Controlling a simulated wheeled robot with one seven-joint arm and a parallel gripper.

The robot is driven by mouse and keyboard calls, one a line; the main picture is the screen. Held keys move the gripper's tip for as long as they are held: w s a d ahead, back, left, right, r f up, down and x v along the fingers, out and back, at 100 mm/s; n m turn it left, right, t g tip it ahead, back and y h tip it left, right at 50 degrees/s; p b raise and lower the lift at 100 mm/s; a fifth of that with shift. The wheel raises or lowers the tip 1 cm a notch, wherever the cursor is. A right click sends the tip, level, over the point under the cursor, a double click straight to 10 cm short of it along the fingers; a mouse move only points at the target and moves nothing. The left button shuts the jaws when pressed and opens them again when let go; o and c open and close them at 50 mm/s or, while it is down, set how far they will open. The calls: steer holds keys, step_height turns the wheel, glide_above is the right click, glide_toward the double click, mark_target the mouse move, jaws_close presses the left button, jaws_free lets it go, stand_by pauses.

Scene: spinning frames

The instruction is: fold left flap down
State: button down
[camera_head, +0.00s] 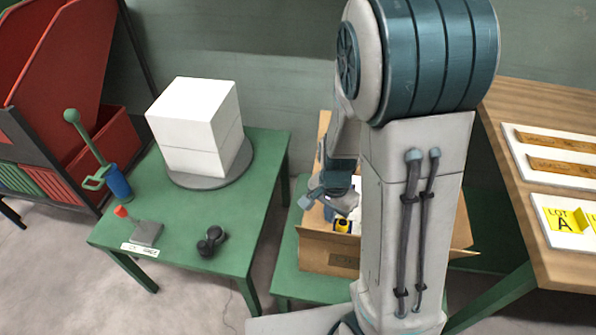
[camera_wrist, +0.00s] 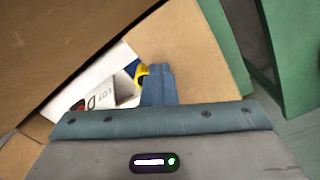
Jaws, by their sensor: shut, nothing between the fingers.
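An open cardboard box (camera_head: 330,252) stands on a low green table, largely hidden behind my arm. A brown flap edge shows at its left side (camera_head: 307,222), close to my gripper (camera_head: 318,192). My gripper is shut and empty, at the box's upper left. In the wrist view, the shut blue fingers (camera_wrist: 158,78) lie in front of a broad cardboard panel (camera_wrist: 195,45). Another large cardboard panel (camera_wrist: 60,45) fills the upper left. I cannot tell which panel is the left flap, or whether the fingers touch cardboard. Another flap (camera_head: 462,232) sticks out at the box's right.
A green table (camera_head: 190,235) at left holds a white cube (camera_head: 195,125) on a grey disc. A wooden table (camera_head: 555,255) stands at right.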

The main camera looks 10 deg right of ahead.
step_height(320, 180, up, 8)
steer(key=p, duration=0.6)
steer(key=shift+f+p, duration=0.15)
steer(key=shift+p, duration=0.15)
steer(key=s+r+n+t+p, duration=0.1)
steer(key=s+r+n, duration=0.3)
steer(key=r, duration=0.7)
steer(key=s+r+n+t+p, duration=0.2)
steer(key=s+r+n+p, duration=0.1)
steer(key=r, duration=0.9)
steer(key=n+p, duration=0.1)
steer(key=n, duration=0.1)
steer(key=shift+s+n, duration=0.35)
steer(key=shift+n, duration=0.05)
steer(key=shift+a, duration=0.25)
